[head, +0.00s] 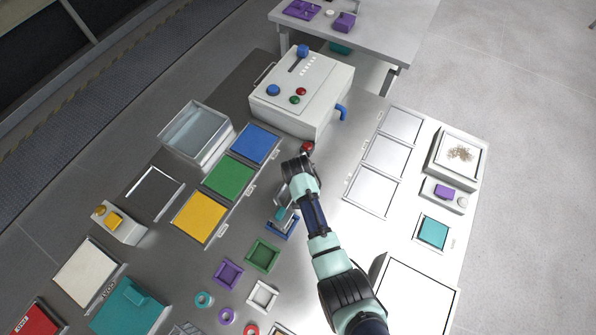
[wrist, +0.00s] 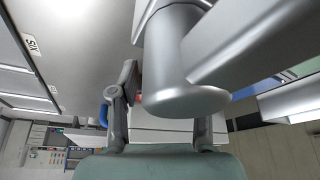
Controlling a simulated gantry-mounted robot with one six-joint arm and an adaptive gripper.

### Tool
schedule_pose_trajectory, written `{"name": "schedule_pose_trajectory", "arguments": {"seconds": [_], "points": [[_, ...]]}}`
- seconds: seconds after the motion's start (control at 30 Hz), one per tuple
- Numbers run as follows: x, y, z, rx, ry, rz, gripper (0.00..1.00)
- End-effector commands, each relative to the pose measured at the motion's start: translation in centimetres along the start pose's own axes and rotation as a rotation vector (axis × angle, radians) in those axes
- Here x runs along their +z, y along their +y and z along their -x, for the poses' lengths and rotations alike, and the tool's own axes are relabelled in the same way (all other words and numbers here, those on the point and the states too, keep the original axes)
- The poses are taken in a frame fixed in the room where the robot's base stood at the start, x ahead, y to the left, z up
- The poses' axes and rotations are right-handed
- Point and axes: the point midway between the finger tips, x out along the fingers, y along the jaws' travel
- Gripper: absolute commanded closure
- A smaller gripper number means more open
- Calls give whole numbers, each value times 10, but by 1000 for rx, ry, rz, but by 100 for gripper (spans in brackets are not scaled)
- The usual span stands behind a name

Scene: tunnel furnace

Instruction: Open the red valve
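In the head view the red valve (head: 307,147) shows as a small red part just beyond the end of my arm, at the near side of the white machine. In the wrist view a small red piece (wrist: 139,98), probably this valve, shows between my fingers, mostly hidden by a large grey metal cylinder in the foreground. My gripper (wrist: 165,95) has its two fingers spread apart. The left finger is clear to see; the upper part of the right one is hidden behind the cylinder. I see no contact with the red piece. My fingers are not clearly visible in the head view.
The white machine (head: 302,90) has a blue handle (head: 342,112) on its right side; a blue handle (wrist: 103,115) also shows left of my fingers in the wrist view. Blue, green and yellow panels (head: 230,179) lie left of my arm, white panels (head: 387,155) right.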

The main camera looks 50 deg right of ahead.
Motion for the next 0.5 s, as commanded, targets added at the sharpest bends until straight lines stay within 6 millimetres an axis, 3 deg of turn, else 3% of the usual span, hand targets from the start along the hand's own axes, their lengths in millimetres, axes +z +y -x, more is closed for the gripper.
{"name": "schedule_pose_trajectory", "arguments": {"seconds": [0.27,0.37,0.5], "points": [[0,0,2,0,0,0,52],[-1,0,13,-1,2,0,52],[-1,0,44,-2,5,0,52]]}}
